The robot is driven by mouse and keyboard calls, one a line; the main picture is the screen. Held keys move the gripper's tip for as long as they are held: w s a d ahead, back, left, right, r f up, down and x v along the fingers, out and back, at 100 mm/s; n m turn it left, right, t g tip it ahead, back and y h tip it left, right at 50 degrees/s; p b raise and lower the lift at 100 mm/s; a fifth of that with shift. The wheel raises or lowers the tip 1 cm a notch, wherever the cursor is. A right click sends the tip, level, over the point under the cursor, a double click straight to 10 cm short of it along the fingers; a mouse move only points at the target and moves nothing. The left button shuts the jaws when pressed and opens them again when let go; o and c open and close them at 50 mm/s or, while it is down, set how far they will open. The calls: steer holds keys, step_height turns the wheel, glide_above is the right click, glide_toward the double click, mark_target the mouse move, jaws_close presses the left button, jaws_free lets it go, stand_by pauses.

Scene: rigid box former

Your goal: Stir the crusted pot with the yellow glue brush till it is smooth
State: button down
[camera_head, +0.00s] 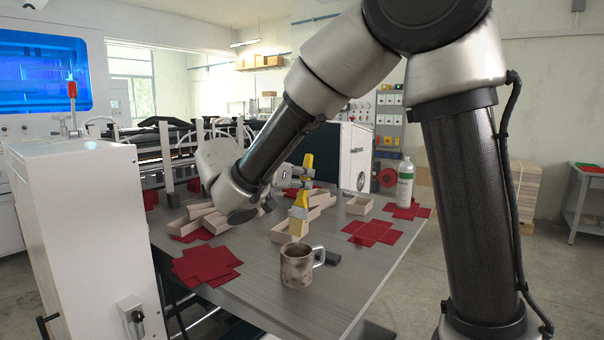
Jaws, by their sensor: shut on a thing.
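The pot is a grey-brown, stained mug (297,268) with a handle on its right, upright near the front of the table. The yellow glue brush (300,213) stands nearly upright, slightly tilted, with its pale bristle end down. My gripper (296,187) is shut on the brush's handle. The inside of the pot and any crust are hidden from this view.
The grey table (255,290) holds open wooden boxes (285,232) behind the pot and red cut sheets (206,263) to its left. A white bottle (405,183) stands at the back right. The table front is clear.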

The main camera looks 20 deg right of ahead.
mark_target(297, 215)
steer(key=shift+f, duration=5)
steer(key=shift+w+d, duration=0.1)
steer(key=shift+d, duration=0.1)
